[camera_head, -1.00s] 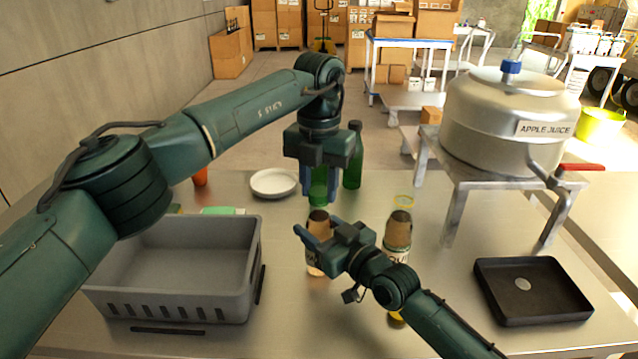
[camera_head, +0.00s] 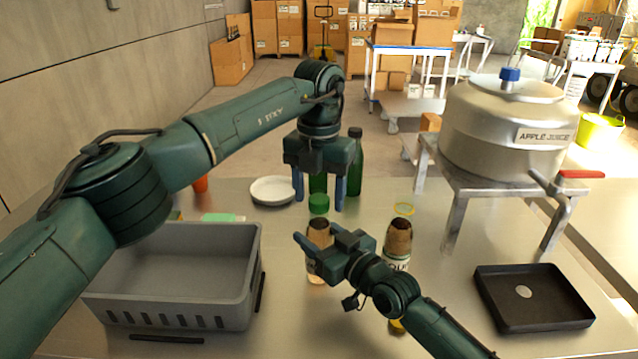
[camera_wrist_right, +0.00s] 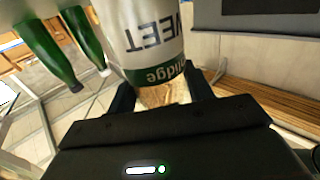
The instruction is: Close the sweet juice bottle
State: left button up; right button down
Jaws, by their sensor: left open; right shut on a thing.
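The sweet juice bottle (camera_head: 318,262) stands at the table's middle, with a brown upper part and pale label. In the right wrist view its label (camera_wrist_right: 155,40) reads "WEET" upside down. My right gripper (camera_head: 318,238) is shut around its upper part; it also shows in the wrist view (camera_wrist_right: 160,95). No cap shows on this bottle. What the cap rests on is unclear.
Green bottles (camera_head: 355,165) and a white plate (camera_head: 274,190) are behind. A grey crate (camera_head: 180,300) is left; a black tray (camera_head: 530,300) and apple juice tank (camera_head: 505,125) are right.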

pick_arm(q)
notch_tip(320, 180, up, 12)
dwell(0.5)
pick_arm(e)
jog(key=c, duration=0.5)
grip_release()
pick_arm(q)
jog(key=shift+f+b, duration=0.5)
jog(key=shift+f, duration=0.05)
pick_arm(e)
jog(key=v, duration=1.3)
jog(key=shift+s, duration=0.1)
